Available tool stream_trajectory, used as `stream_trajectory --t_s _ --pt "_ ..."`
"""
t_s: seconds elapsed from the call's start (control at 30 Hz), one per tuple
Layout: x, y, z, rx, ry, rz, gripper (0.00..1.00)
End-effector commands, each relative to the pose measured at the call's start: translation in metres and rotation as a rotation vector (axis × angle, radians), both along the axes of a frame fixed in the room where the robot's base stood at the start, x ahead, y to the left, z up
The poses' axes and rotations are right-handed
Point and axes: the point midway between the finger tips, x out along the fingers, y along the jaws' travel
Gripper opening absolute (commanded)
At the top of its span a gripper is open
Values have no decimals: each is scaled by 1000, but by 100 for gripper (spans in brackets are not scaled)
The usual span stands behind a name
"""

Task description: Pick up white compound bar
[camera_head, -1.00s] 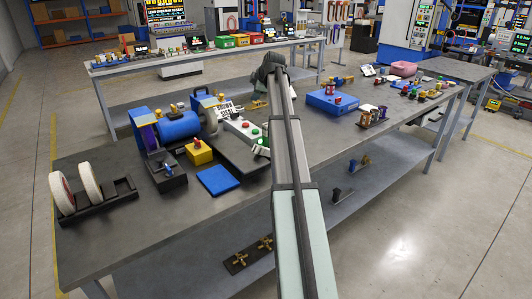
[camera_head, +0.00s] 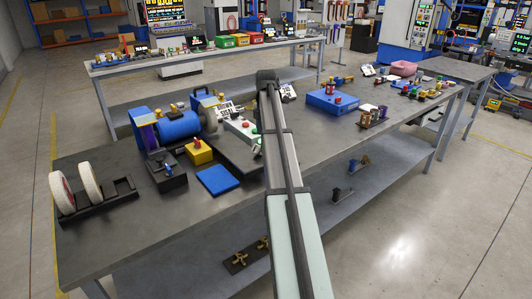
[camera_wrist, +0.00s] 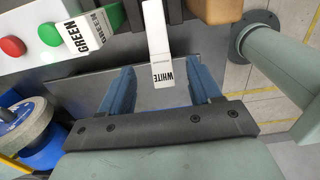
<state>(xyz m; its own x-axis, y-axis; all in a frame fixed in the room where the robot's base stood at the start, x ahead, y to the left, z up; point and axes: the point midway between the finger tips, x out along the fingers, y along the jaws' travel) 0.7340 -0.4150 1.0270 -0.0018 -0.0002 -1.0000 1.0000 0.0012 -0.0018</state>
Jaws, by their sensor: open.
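The white compound bar (camera_wrist: 157,42) is a pale bar with a "WHITE" label on its near end, in the upper middle of the wrist view. My gripper (camera_wrist: 160,68) has its two blue fingers spread apart, one on each side of the labelled end. I see a gap on both sides, and whether the bar lies at finger depth is hard to tell. A bar labelled "GREEN" (camera_wrist: 92,30) lies to the left, outside the fingers. In the head view my arm hides the gripper, and I cannot make out the white bar there.
A white box with red and green buttons (camera_wrist: 28,40) is at upper left. A grinder (camera_head: 178,127) stands left of my arm on the grey bench (camera_head: 110,232). A tan block (camera_wrist: 215,10) is just beyond the right finger. A blue box (camera_head: 328,101) stands right.

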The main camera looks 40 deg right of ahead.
Motion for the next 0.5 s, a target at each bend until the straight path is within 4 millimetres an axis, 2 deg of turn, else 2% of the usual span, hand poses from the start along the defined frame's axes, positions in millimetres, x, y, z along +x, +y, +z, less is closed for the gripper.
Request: stream_trajectory --t_s 0.03,0.2,0.5 --pt "-1 1 -11 1 1 0 63" --pt "-1 0 -39 1 0 -1 63" --pt "0 0 -57 0 -2 -1 63"
